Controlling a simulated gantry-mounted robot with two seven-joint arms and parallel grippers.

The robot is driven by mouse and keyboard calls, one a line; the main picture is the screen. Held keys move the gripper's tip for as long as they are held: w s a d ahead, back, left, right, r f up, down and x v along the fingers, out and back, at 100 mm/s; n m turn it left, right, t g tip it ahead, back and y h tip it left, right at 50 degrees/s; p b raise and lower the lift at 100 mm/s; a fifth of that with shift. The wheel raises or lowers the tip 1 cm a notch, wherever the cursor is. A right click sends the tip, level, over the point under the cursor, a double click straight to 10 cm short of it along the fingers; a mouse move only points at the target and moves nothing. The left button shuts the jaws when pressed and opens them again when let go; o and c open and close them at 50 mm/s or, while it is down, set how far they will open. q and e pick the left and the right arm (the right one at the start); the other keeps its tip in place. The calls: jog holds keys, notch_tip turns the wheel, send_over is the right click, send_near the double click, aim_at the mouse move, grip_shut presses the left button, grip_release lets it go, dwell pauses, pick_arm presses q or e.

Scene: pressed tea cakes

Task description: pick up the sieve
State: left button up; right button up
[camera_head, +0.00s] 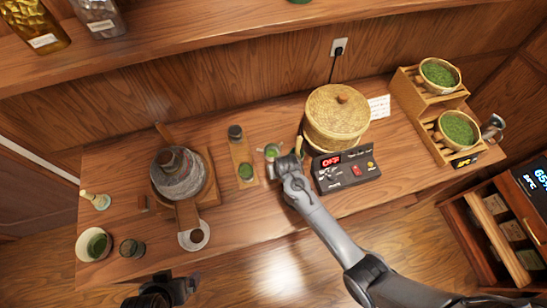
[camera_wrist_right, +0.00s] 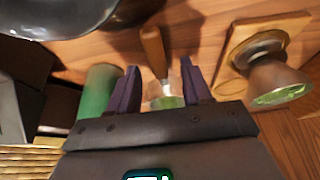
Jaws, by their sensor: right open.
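The sieve appears to be the small wooden-handled tool in the right wrist view, its brown handle (camera_wrist_right: 153,50) ending in a metal neck. A pale and green part (camera_wrist_right: 167,102) lies beyond the neck, partly hidden by my gripper body. My right gripper (camera_wrist_right: 160,85) is open, with a dark finger on each side of the tool's neck; contact is not clear. In the head view my right gripper (camera_head: 285,163) is beside a small green-topped round item (camera_head: 272,152), left of the control box. My left gripper (camera_head: 180,287) is at the bottom left, dark, its jaws unclear.
A wooden board (camera_head: 240,154) with a dark jar and green cup stands left of my right gripper. The control box (camera_head: 346,169) and lidded basket (camera_head: 337,115) stand to its right. A stone mill (camera_head: 180,175) stands further left. A green cylinder (camera_wrist_right: 97,95) is close to one finger.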

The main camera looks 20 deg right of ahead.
jog(key=shift+x, duration=0.75)
grip_shut()
jog(key=shift+r, duration=0.1)
